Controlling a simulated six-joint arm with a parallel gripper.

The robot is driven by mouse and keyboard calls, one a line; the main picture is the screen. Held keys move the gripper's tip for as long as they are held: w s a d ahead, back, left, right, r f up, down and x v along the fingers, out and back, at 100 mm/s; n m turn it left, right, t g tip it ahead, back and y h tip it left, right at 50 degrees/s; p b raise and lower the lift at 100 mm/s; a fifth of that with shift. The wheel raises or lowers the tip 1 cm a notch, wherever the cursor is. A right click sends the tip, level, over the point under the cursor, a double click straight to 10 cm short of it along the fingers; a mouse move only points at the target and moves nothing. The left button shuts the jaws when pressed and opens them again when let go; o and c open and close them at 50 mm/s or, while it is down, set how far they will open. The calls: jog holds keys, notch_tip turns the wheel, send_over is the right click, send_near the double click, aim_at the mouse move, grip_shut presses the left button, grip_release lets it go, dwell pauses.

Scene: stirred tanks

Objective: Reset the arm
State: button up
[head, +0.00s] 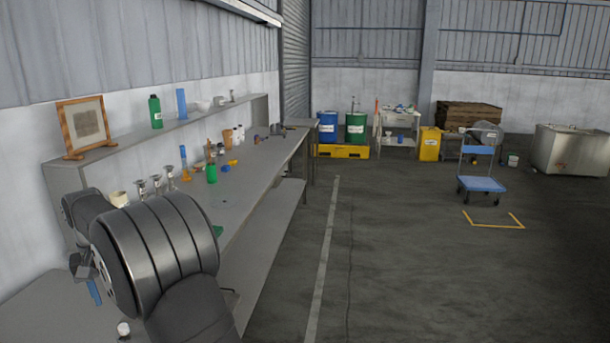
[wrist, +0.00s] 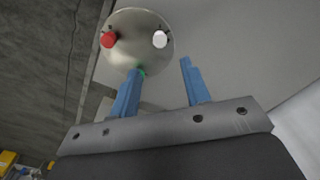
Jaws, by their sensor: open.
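My gripper (wrist: 161,68) has two blue fingers spread apart, with no object visible between them. In the wrist view a round metal disc (wrist: 130,40) lies beyond the fingertips, with a red knob (wrist: 109,40) and a white knob (wrist: 160,39) on it. A bit of green shows by the left fingertip; I cannot tell what it is. In the head view my arm fills the lower left, over the near end of the grey bench (head: 50,310). One blue finger shows there, and the rest of the gripper is mostly hidden by the arm. A small white knob (head: 124,328) shows below the arm.
The long bench carries a green bottle (head: 211,173), metal vessels (head: 156,183) and other small items. A raised shelf behind holds a framed picture (head: 84,125) and a green bottle (head: 155,111). Open floor lies right, with a blue cart (head: 483,184) farther off.

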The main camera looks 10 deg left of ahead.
aim_at(123, 326)
notch_tip(123, 326, down, 10)
jog(key=shift+r, duration=0.1)
jog(key=shift+r, duration=0.1)
dwell(0.4)
notch_tip(123, 326, up, 17)
notch_tip(123, 326, down, 17)
jog(key=shift+f, duration=0.15)
jog(key=n, duration=0.4)
jog(key=shift+n, duration=0.3)
jog(key=n, duration=0.4)
jog(key=shift+n, duration=0.3)
jog(key=shift+r, duration=3.05)
